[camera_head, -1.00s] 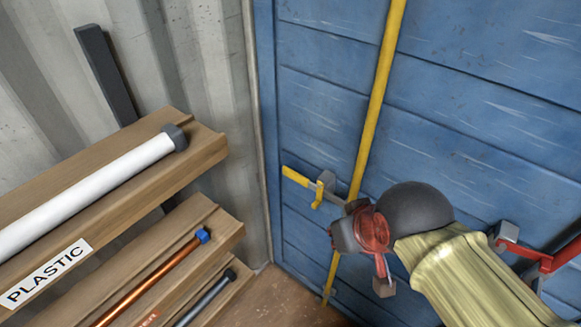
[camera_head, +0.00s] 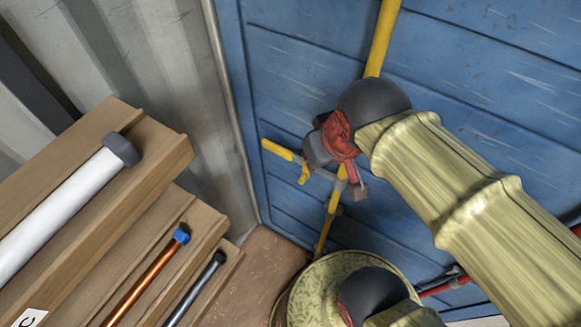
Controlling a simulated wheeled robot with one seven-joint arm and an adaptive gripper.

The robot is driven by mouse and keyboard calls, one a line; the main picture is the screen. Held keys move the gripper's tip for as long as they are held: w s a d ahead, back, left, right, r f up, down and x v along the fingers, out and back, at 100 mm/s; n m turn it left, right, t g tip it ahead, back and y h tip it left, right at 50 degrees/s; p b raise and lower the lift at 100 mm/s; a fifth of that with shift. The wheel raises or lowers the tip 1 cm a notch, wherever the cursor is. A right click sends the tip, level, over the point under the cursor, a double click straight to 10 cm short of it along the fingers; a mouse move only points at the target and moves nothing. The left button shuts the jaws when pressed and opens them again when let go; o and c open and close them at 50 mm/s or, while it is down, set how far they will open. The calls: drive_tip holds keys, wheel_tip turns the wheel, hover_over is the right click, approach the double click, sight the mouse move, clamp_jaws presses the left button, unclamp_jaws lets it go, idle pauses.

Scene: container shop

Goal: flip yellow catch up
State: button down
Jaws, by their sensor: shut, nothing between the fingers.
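The yellow catch (camera_head: 304,174) is a small hooked piece on the blue door, hanging down beside a lever with a yellow grip (camera_head: 277,150). The grip points left, and the lever joins the yellow vertical bar (camera_head: 383,38). My gripper (camera_head: 318,150) is dark grey below my red wrist, just right of the catch and in front of the lever and bar. It hides the catch's upper part and mount. The gripper is shut and empty; its fingertips are mostly hidden. I cannot tell whether it touches the catch.
A wooden rack (camera_head: 150,150) on the left holds a white pipe (camera_head: 62,207), a copper rod (camera_head: 145,278) and a grey rod (camera_head: 195,289). A corrugated wall (camera_head: 165,80) meets the blue door (camera_head: 470,60). A red bar (camera_head: 436,290) is at lower right. Some brown floor (camera_head: 262,265) is clear.

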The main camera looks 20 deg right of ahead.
sight(304, 171)
drive_tip(key=w+a+f+n+g+p, duration=0.1)
drive_tip(key=w+f+n+g+p, duration=0.25)
drive_tip(key=w, duration=0.75)
drive_tip(key=w+a+f+n+g+h+p, duration=0.1)
drive_tip(key=w+a+f+n+g, duration=0.1)
drive_tip(key=w+f, duration=0.6)
wheel_tip(304, 171, down, 4)
drive_tip(key=shift+r+n+g+h, duration=0.3)
drive_tip(key=shift+n+g, duration=0.35)
drive_tip(key=shift+g, duration=0.3)
drive_tip(key=shift+a, duration=0.1)
drive_tip(key=s+d+f+b, duration=0.1)
drive_tip(key=s+d+f, duration=0.2)
drive_tip(key=f, duration=0.6)
drive_tip(key=shift+s+d+f, duration=0.35)
drive_tip(key=shift+s+d, duration=0.05)
drive_tip(key=shift+s, duration=0.7)
